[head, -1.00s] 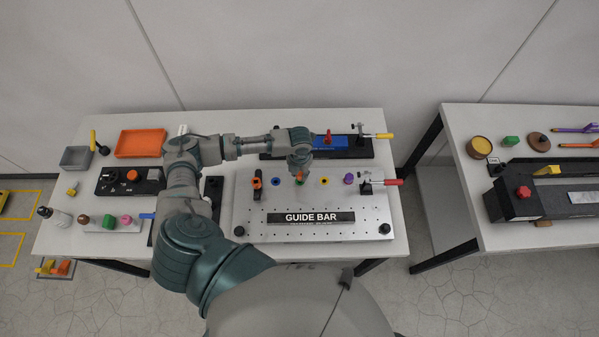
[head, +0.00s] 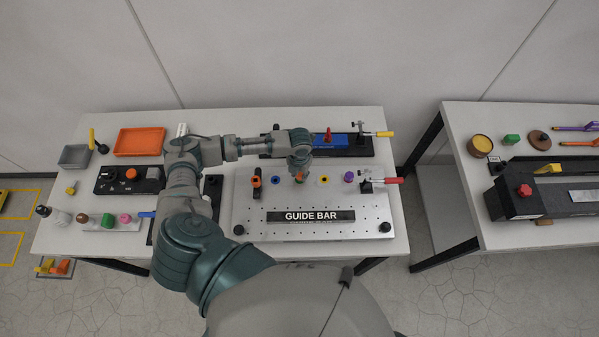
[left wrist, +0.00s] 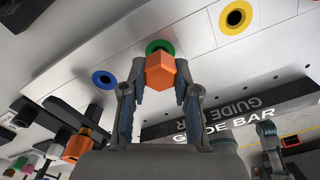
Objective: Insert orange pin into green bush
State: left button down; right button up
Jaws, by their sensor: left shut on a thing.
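The orange pin (left wrist: 160,75) shows in the left wrist view as an orange block between the two fingers of my left gripper (left wrist: 161,92). The fingers are shut on it. The green bush (left wrist: 158,46) is a green ring in the pale plate, directly behind the pin's top edge, and the block covers its lower part. Whether the pin's end is inside the bush is hidden. In the head view my left gripper (head: 300,164) is over the plate, and the pin is a small orange patch below it. My right gripper is not in view.
The guide bar plate (head: 350,235) also carries a blue bush (head: 275,181), a yellow bush (head: 323,180) and a purple part (head: 348,177). A red-handled clamp (head: 392,181) stands at its right. An orange tray (head: 140,142) lies at the back left.

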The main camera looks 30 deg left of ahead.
pick_arm(q)
jog(key=shift+f+b, duration=0.35)
jog(key=shift+f, duration=0.5)
jog(key=c, duration=0.8)
grip_release()
jog(key=shift+r+p, duration=0.8)
jog(key=shift+r, duration=1.7)
